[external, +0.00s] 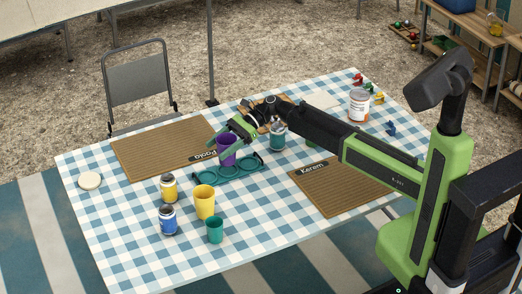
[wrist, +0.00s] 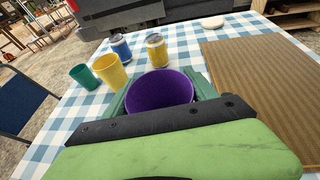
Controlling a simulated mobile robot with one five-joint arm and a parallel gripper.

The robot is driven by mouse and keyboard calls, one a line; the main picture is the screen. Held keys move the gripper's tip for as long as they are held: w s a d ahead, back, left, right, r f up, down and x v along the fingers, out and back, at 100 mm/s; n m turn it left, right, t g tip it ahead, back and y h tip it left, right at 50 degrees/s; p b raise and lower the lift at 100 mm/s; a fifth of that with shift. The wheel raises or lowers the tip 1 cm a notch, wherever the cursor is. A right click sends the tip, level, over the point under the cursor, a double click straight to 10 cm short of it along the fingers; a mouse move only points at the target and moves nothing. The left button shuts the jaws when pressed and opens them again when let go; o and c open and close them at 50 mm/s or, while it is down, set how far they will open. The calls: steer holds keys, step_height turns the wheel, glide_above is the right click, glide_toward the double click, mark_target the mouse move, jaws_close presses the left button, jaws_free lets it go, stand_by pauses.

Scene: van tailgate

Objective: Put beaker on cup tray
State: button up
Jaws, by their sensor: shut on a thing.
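A purple beaker (external: 227,152) is upright in my gripper (external: 229,146), whose green fingers are shut on it from either side. In the wrist view the beaker (wrist: 159,92) shows its open rim between the fingers (wrist: 160,90). The teal cup tray (external: 242,174), with several round rings, lies on the checked table. The beaker's base overlaps the tray's back edge in the external view; I cannot tell whether it touches the tray. The tray is hidden in the wrist view.
A yellow cup (external: 204,203), teal cup (external: 214,231), yellow jar (external: 168,188) and blue jar (external: 168,220) stand in front and left of the tray. A teal jar (external: 278,138) stands behind it to the right. Brown placemats (external: 150,152) flank the tray.

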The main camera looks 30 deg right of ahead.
step_height(320, 180, down, 4)
steer(key=b, duration=0.4)
steer(key=shift+f, duration=0.15)
steer(key=shift+r, duration=0.2)
steer(key=shift+f, duration=0.1)
steer(key=o, duration=1.4)
steer(key=shift+o, duration=0.2)
steer(key=shift+r, duration=0.2)
steer(key=p+v, duration=0.4)
steer(key=v, duration=0.8)
